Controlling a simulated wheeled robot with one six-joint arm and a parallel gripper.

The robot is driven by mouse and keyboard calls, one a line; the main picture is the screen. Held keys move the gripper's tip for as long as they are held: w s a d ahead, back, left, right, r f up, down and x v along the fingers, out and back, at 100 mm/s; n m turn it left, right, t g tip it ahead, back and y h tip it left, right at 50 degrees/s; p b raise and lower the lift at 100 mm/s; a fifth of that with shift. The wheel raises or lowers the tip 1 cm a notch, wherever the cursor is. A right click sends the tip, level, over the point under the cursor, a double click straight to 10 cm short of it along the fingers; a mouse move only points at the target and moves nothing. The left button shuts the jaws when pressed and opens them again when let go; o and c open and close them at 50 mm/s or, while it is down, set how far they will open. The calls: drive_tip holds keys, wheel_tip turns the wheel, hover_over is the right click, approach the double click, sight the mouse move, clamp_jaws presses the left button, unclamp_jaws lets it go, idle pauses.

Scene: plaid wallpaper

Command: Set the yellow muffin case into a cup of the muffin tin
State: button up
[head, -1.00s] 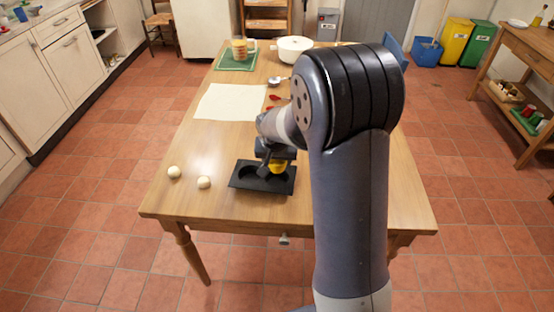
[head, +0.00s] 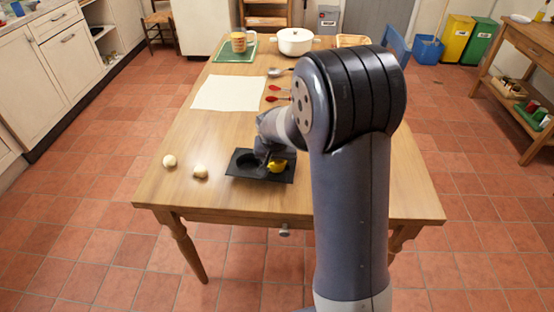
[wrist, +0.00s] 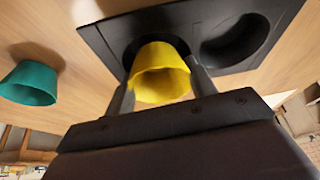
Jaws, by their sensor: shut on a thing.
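The yellow muffin case (wrist: 160,75) is between the two fingers of my gripper (wrist: 160,62) in the wrist view, its wide mouth toward the camera. My gripper is shut on it. Its narrow end is at one cup of the dark muffin tin (wrist: 100,40); I cannot tell how deep it sits. The other cup (wrist: 235,38) is empty. In the head view the yellow case (head: 276,166) shows at the tin's right cup, and the tin (head: 262,178) lies near the table's front edge. My gripper is partly hidden there by its own wrist.
A teal muffin case (wrist: 30,83) stands on the table beside the tin. Two pale dough balls (head: 170,161) lie left of the tin. A white sheet (head: 229,92), red spoons (head: 277,98) and a white pot (head: 295,41) are farther back.

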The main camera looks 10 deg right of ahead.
drive_tip(key=shift+s+f, duration=0.4)
drive_tip(key=shift+f, duration=0.3)
drive_tip(key=o, duration=0.8)
drive_tip(key=shift+c, duration=0.2)
drive_tip(key=shift+o, duration=1)
drive_tip(key=shift+r, duration=0.1)
drive_tip(key=shift+o, duration=0.7)
drive_tip(key=w+v, duration=0.1)
drive_tip(key=v, duration=1)
drive_tip(key=shift+r+p, duration=0.45)
drive_tip(key=shift+r, duration=0.1)
drive_tip(key=shift+s+b+x, duration=0.2)
drive_tip(key=shift+b+x, duration=0.15)
drive_tip(key=shift+x, duration=4.45)
drive_tip(key=shift+s, duration=0.1)
